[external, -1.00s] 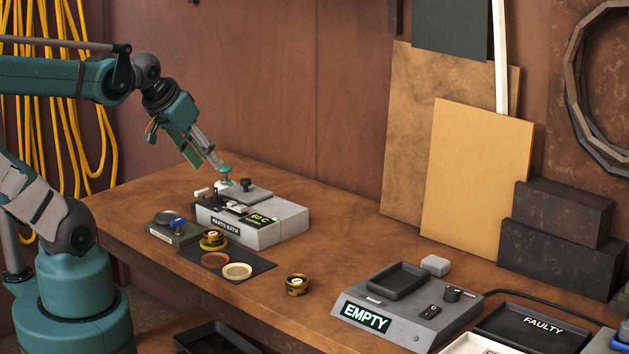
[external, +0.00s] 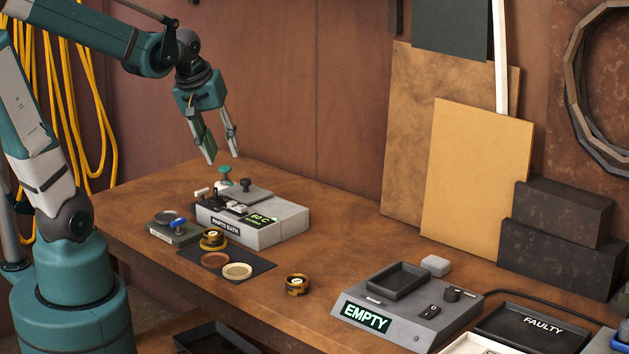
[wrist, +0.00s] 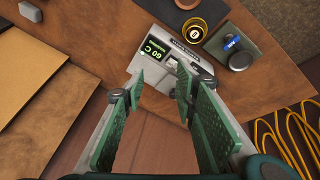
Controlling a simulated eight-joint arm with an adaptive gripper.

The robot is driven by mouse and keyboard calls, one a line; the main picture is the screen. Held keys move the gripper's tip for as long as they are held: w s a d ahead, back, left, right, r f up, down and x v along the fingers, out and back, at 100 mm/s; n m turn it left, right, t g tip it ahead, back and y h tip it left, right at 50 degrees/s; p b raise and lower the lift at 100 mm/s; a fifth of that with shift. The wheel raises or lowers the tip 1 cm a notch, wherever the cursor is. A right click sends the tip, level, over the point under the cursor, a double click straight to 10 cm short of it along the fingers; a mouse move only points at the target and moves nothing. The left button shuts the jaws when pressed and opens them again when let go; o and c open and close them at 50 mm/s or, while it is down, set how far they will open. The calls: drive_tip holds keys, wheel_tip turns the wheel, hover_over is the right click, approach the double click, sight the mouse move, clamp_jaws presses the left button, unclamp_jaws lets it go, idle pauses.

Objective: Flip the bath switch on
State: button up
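My gripper (external: 222,158) is open and empty, above and behind the bath's left end, fingers pointing down. In the wrist view, the bath (wrist: 150,40) lies beyond my spread green finger pads (wrist: 160,87), which partly hide it.
A small box with a blue part (external: 172,232), a brass cup (external: 212,240), a dark mat (external: 262,266) and another brass cup (external: 297,285) are in front. The EMPTY unit (external: 395,312) is to the right.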

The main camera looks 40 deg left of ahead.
drive_tip(key=w+a+f+n+g+p, duration=0.2)
drive_tip(key=w+a+f+n+p, duration=0.15)
drive_tip(key=w+n, duration=0.2)
drive_tip(key=n+g+p, duration=0.2)
drive_tip(key=n, duration=0.3)
hover_over(237, 207)
wheel_tip(237, 207, down, 7)
drive_tip(key=shift+w+a+f+n+g, duration=0.3)
drive_tip(key=shift+w+a+f+n, duration=0.2)
drive_tip(key=shift+a, duration=0.2)
drive_tip(key=shift+f, duration=0.1)
drive_tip(key=shift+f, duration=3.75)
drive_tip(key=c, duration=0.9)
